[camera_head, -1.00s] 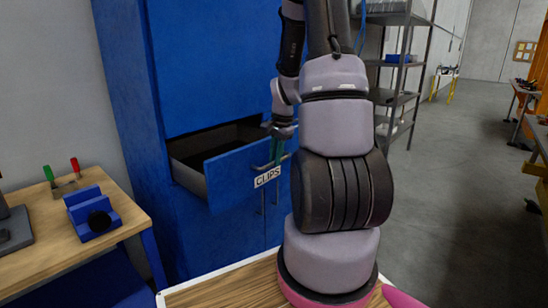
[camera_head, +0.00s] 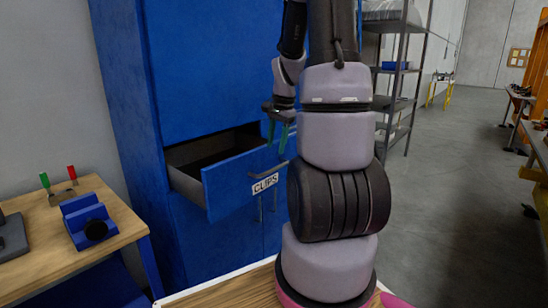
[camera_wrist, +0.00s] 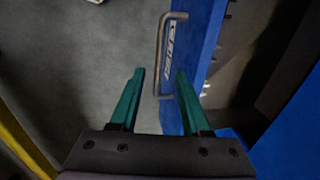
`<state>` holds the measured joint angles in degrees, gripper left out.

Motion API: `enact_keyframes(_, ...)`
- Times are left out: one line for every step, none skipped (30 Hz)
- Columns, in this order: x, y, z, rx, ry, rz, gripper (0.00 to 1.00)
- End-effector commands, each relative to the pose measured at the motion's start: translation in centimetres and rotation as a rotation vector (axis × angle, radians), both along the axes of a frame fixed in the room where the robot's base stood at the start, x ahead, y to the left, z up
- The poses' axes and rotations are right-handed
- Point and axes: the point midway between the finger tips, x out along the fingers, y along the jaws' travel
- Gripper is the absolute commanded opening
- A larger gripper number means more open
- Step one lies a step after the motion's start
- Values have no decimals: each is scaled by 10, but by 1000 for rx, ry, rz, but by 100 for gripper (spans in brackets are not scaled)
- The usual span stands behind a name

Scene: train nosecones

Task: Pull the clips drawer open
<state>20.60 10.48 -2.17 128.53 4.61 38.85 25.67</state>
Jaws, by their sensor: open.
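The clips drawer (camera_head: 228,187) stands pulled out of the blue cabinet, with its dark inside and grey side wall showing. Its front carries a white CLIPS label (camera_head: 265,183) and a bar handle (camera_head: 268,171). My gripper (camera_head: 278,138) is open and empty, above the handle in the head view. In the wrist view, my gripper (camera_wrist: 158,75) has its two green fingers apart. The handle (camera_wrist: 163,50) shows beyond and between the fingertips, and the blue drawer front (camera_wrist: 207,40) is on the right. I cannot tell the exact gap between fingers and handle.
The blue cabinet (camera_head: 200,70) stands behind the drawer. A wooden workbench (camera_head: 125,215) with a blue vise (camera_head: 88,222) is at the left. Grey shelving (camera_head: 410,60) stands to the right of the cabinet. Open concrete floor (camera_head: 445,190) lies at the right.

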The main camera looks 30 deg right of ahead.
Motion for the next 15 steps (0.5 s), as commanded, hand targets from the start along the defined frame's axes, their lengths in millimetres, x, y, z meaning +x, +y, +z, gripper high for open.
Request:
enact_keyframes(-1,-1,9,-2,-5,0,47)
enact_keyframes(-2,-1,13,-2,-4,0,47)
enact_keyframes(-2,-2,18,-2,-3,-1,47)
enact_keyframes(-3,-2,20,-1,-3,0,47)
enact_keyframes(-4,-2,23,-1,-3,0,47)
enact_keyframes(-4,-2,25,-2,-2,0,47)
enact_keyframes(-5,-2,26,-1,-1,0,47)
enact_keyframes(-5,-2,27,0,0,0,47)
enact_keyframes(-6,-2,28,0,1,0,47)
enact_keyframes(-6,-2,28,0,1,0,47)
enact_keyframes(-6,-2,28,0,1,0,47)
enact_keyframes(-6,-2,28,0,1,0,47)
enact_keyframes(-6,-2,28,0,1,0,47)
enact_keyframes(-6,-2,28,0,1,0,47)
enact_keyframes(-6,-2,28,0,1,0,47)
